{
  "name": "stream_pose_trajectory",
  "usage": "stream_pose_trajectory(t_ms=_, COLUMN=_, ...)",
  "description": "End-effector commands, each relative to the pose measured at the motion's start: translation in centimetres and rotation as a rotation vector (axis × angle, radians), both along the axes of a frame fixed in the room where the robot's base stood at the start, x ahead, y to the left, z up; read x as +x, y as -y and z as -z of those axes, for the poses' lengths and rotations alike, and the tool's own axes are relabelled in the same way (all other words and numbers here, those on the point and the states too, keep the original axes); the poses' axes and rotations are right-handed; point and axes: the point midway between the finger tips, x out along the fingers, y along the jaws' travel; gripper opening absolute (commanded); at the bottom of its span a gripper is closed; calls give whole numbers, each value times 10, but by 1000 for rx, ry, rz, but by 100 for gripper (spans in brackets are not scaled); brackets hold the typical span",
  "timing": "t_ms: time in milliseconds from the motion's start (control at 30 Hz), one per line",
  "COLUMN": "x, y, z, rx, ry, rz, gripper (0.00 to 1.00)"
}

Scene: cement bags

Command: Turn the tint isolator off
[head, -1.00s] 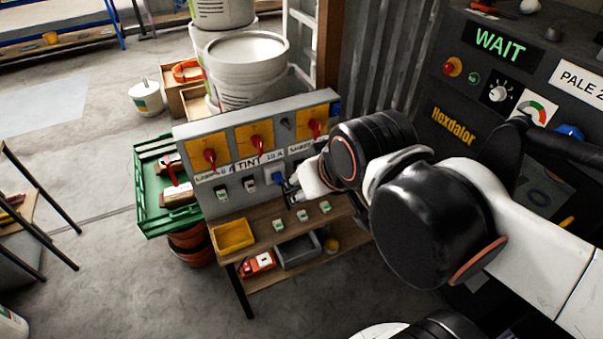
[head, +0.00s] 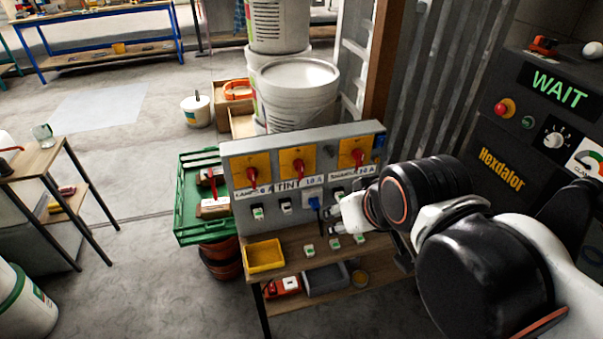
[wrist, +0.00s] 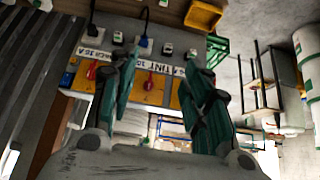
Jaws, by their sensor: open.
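The grey isolator panel (head: 235,150) stands at the back of a small wooden bench. It carries three yellow plates with red rotary handles; the middle one, over the TINT label, is the tint isolator (head: 298,165). Its red handle looks roughly upright. In the wrist view, which is upside down, the tint isolator (wrist: 148,86) shows between my two green fingers. My gripper (head: 333,213) is open and empty, in front of the panel's lower right and apart from the tint handle.
The left isolator (head: 251,175) and the right isolator, labelled shaker (head: 357,155), flank it closely. Small switches and a blue plug (head: 313,197) sit below. A yellow tray (head: 264,256) is on the bench, a green crate (head: 190,215) to the left, the grey Hexdalor machine (head: 485,130) to the right.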

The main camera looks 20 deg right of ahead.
Motion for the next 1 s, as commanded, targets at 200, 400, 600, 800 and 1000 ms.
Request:
stream_pose_trajectory(t_ms=200, x=0, y=0, z=0, rx=0, ry=0, rz=0, gripper=44)
stream_pose_trajectory(t_ms=400, x=3, y=0, z=-3, rx=0, ry=-3, rz=0, gripper=30)
stream_pose_trajectory(t_ms=600, x=33, y=0, z=-24, rx=1, ry=-31, rz=-1, gripper=30)
stream_pose_trajectory(t_ms=800, x=81, y=-1, z=-43, rx=1, ry=-77, rz=-1, gripper=30)
stream_pose_trajectory(t_ms=1000, x=133, y=-2, z=-49, rx=1, ry=-123, rz=-1, gripper=30)
